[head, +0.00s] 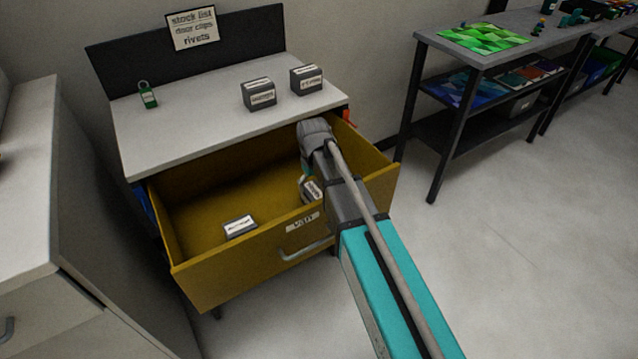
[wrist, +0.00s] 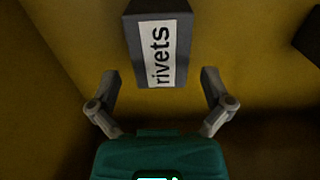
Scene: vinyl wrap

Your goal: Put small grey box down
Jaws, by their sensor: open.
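A small grey box (wrist: 158,45) with a white label reading "rivets" lies in the yellow drawer, just beyond my fingertips in the wrist view. In the head view this box (head: 311,189) shows at the drawer's right part, partly hidden by my arm. My gripper (wrist: 157,85) is open, one finger to each side below the box, and nothing is between the fingers. The fingers appear apart from the box. In the head view my arm reaches down into the open drawer (head: 212,277), and the fingertips are hard to make out there.
Another grey labelled box (head: 240,227) lies in the drawer's front left. Two grey boxes (head: 259,95) (head: 306,79) and a green padlock (head: 147,95) stand on the white top (head: 200,112). A sign (head: 193,28) lists "door clips" and "rivets". The drawer's middle floor is clear.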

